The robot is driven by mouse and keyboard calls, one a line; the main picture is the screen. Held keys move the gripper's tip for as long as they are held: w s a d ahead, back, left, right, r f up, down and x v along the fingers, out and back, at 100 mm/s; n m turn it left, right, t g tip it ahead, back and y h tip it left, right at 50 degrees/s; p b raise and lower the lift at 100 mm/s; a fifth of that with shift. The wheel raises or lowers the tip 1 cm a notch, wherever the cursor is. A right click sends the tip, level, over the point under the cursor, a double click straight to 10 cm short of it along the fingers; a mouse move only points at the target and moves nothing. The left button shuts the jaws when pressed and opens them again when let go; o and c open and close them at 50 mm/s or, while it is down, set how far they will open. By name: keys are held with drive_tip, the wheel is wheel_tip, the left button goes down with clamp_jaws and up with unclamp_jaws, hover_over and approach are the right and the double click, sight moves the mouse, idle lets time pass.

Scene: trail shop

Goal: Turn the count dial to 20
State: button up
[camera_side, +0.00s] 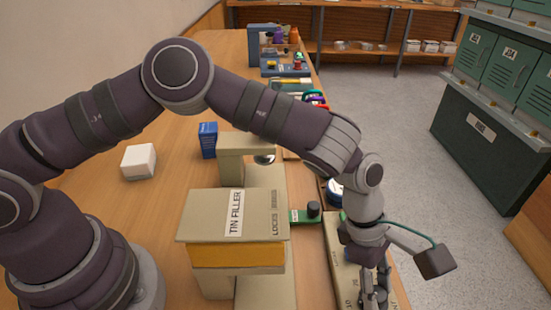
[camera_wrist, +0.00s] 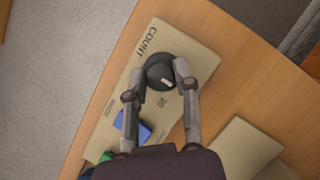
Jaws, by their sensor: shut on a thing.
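The count dial (camera_wrist: 158,68) is a round black knob with a short white mark, on a beige panel (camera_wrist: 186,45) printed COUNT. In the side view my gripper (camera_side: 376,290) is low at the front edge, over the panel (camera_side: 336,238), and hides the dial there.
A blue button (camera_wrist: 132,126) and a green part (camera_wrist: 106,157) are on the panel near my fingers. The tin filler (camera_side: 235,215) stands left of my gripper. A white box (camera_side: 139,161) and a blue box (camera_side: 208,140) stand farther back. The bench edge drops to the floor at the right.

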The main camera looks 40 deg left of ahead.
clamp_jaws()
drive_tip(key=shift+m, duration=0.3)
drive_tip(key=m+g, duration=0.1)
drive_tip(key=m, duration=0.1)
drive_tip(key=shift+m, duration=0.4)
drive_tip(key=shift+m+g+y, duration=0.4)
drive_tip(key=shift+m+g, duration=0.4)
drive_tip(key=shift+m, duration=1.1)
drive_tip(key=o, duration=0.9)
unclamp_jaws()
drive_tip(key=shift+w, duration=0.1)
